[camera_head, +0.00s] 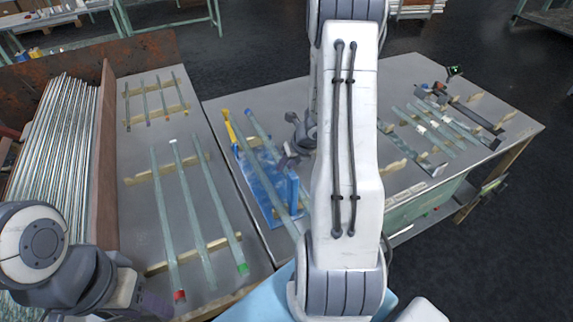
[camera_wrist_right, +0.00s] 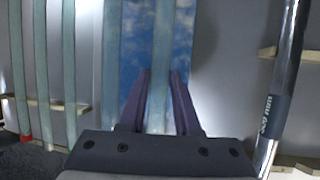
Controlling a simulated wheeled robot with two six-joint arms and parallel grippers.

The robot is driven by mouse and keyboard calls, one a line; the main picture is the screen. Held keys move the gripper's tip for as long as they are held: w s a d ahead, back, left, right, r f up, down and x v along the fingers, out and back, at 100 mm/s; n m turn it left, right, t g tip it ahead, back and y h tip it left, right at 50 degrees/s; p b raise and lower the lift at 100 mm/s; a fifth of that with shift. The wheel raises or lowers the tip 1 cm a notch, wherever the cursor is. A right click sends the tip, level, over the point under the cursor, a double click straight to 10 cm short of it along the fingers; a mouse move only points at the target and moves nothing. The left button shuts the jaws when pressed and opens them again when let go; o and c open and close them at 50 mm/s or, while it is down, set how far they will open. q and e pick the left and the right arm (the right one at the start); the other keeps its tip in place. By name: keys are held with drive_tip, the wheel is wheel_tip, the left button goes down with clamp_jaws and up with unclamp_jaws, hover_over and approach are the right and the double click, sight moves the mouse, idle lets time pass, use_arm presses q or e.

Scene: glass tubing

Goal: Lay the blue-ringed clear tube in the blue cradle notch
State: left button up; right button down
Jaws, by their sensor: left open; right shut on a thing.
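The blue-ringed clear tube (camera_head: 263,134) has its blue end toward the back and slants over the blue cradle (camera_head: 262,187). My right gripper (camera_head: 287,162) is shut on it; the wrist view shows the tube (camera_wrist_right: 158,75) between both fingers (camera_wrist_right: 158,105), with the mottled blue cradle (camera_wrist_right: 183,45) behind it. I cannot tell whether the tube touches a notch. A yellow-ended tube (camera_head: 240,137) lies alongside to the left, roughly parallel. My left gripper (camera_head: 150,303) is open and empty at the lower left, by the red-ended tube (camera_head: 163,220).
Several clear tubes lie on wooden rests on the left table (camera_head: 135,221), one green-ended (camera_head: 228,230). Metal rods (camera_head: 62,140) fill a bin at far left. More tubes (camera_head: 430,127) lie on the right bench.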

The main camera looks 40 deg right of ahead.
drive_tip(key=c, duration=0.6)
unclamp_jaws()
drive_tip(key=shift+r+p, duration=0.45)
drive_tip(key=shift+p, duration=0.05)
drive_tip(key=p+v, duration=0.5)
drive_tip(key=v, duration=0.6)
drive_tip(key=shift+s+r, duration=0.2)
drive_tip(key=shift+r, duration=0.2)
drive_tip(key=shift+a, duration=0.1)
